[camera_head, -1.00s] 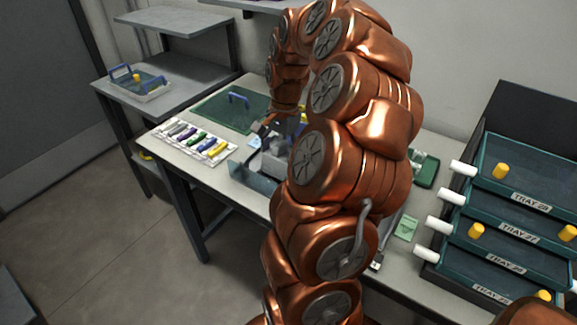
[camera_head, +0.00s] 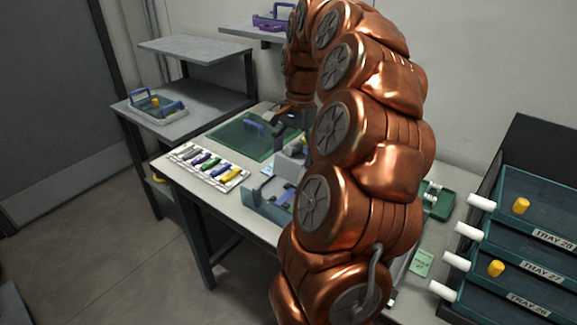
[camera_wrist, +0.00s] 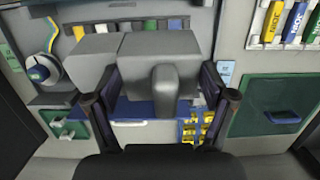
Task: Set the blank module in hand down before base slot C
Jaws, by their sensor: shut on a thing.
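In the wrist view my gripper (camera_wrist: 160,82) has its two fingers on either side of a grey block with a rounded knob, apparently the blank module (camera_wrist: 160,50). The fingers hide parts of its sides. A second grey block (camera_wrist: 88,62) shows at its left; whether they touch is unclear. In the head view my gripper (camera_head: 286,128) is over the bench, partly hidden by my arm. Grey blocks (camera_head: 288,164) show below it, behind a low clear-fronted holder (camera_head: 264,207) with blue pieces. I cannot make out which place is base slot C.
A white rack (camera_head: 207,166) of coloured modules and a green mat (camera_head: 232,139) with a blue handle lie on the bench (camera_head: 205,186). A green case (camera_head: 437,200) is at the right. Labelled trays (camera_head: 540,205) with white handles stand beside the bench. My arm blocks the bench's middle.

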